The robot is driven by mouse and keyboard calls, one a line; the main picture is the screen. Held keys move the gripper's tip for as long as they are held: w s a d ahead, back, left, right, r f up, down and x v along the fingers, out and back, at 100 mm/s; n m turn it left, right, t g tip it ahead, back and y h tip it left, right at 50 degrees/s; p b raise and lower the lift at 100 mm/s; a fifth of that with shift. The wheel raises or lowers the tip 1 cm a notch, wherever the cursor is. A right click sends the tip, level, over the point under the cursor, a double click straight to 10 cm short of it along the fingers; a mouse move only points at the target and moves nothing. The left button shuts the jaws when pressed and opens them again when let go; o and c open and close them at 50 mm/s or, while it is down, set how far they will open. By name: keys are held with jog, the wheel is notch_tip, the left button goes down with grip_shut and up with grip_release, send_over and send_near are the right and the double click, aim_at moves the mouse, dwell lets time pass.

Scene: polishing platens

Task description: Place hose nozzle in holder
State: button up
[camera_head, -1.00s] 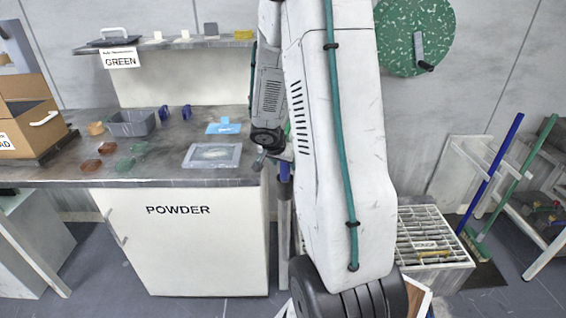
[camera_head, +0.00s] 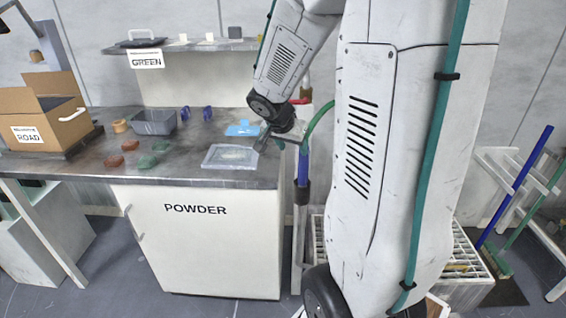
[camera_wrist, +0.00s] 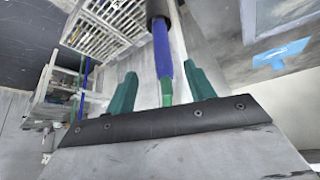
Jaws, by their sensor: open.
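A slim blue upright piece (camera_head: 303,170) with a dark collar and a green hose stands at the right end of the powder counter; I take it for the hose nozzle. In the wrist view the blue piece (camera_wrist: 163,52) with a green end lies between the two green fingers of my gripper (camera_wrist: 160,70). The fingers are apart, with gaps on both sides. In the head view my gripper (camera_head: 278,138) is beside the hose, at the counter's right edge. A dark collar (camera_wrist: 157,8) surrounds the blue piece's far end; I cannot tell whether it is the holder.
The powder counter (camera_head: 215,240) holds a grey framed plate (camera_head: 230,156), a blue cloth (camera_head: 243,129), a grey bin (camera_head: 153,121) and a cardboard box (camera_head: 45,118). A slatted crate (camera_head: 465,265) and brooms (camera_head: 515,187) stand on the right.

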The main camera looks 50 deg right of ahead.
jog(key=s+a+r+n+y, duration=0.2)
jog(key=s+a+n, duration=0.3)
jog(key=a, duration=0.4)
jog(key=s+a+r+n+y, duration=0.2)
jog(key=s+a+r+n, duration=0.2)
jog(key=s+a, duration=0.3)
jog(key=s+a+r+n+y, duration=0.1)
jog(key=s+a+r+n, duration=0.2)
jog(key=a, duration=0.8)
jog(key=s+n, duration=0.2)
jog(key=s, duration=0.1)
jog(key=shift+a+r+n+y, duration=0.15)
jog(key=shift+r+n+y, duration=0.1)
jog(key=shift+n+y, duration=0.15)
